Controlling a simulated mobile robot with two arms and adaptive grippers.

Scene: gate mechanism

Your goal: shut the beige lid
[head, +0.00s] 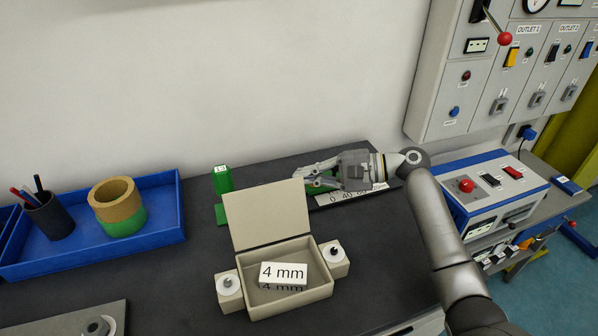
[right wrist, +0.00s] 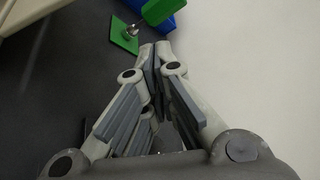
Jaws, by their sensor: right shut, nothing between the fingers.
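The beige lid (head: 266,214) stands open and roughly upright at the back edge of the beige box (head: 290,309) in the head view. A white block labelled "4 mm" (head: 283,274) lies inside the box. My right gripper (head: 300,172) is shut and empty, just behind and above the lid's top right corner, pointing left; I cannot tell if it touches the lid. In the right wrist view its fingertips (right wrist: 155,52) meet, and a beige surface (right wrist: 30,15), likely the lid, shows at the top left corner. My left gripper is not in view.
A green stand (head: 222,182) is left of the gripper, behind the lid. Two white knobbed blocks (head: 229,284) (head: 336,253) flank the box. A blue tray (head: 160,220) with a pen cup and rings is at left. A control box (head: 490,190) is at right.

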